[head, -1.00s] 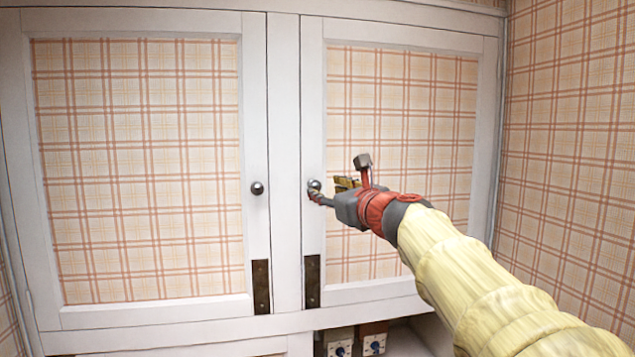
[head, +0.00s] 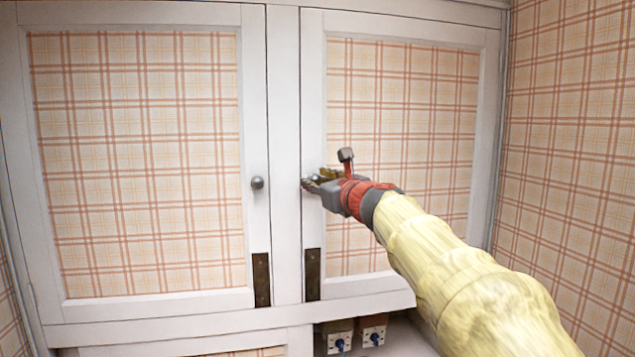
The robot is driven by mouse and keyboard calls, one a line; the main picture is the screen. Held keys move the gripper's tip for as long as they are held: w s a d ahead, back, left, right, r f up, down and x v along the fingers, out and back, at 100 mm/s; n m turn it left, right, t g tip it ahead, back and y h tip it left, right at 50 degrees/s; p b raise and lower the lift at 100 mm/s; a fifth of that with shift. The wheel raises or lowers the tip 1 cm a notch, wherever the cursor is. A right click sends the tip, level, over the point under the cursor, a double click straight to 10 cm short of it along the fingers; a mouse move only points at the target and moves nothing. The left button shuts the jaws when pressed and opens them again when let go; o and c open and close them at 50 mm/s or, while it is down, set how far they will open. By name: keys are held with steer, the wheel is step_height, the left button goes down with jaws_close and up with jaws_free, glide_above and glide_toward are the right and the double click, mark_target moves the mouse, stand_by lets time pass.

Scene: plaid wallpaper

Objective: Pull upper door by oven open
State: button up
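Two white cupboard doors with plaid panels fill the head view. The left door (head: 140,170) has a round metal knob (head: 257,183) at its right edge. The right door (head: 400,110) has its knob at its left edge, now mostly covered by my gripper (head: 313,182). Both doors look closed. My gripper, grey and red, is right at the right door's knob. The fingertips overlap the knob in the picture, and I cannot tell whether they grip it. No oven shows in view.
A plaid wall (head: 570,150) stands close at the right. Two sockets with blue plugs (head: 356,336) sit below the right door, in an open recess. Dark metal plates lie low beside the middle post (head: 287,150). My yellow-sleeved arm crosses the lower right.

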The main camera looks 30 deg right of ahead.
steer(key=c, duration=0.6)
jaws_close()
steer(key=shift+s, duration=0.1)
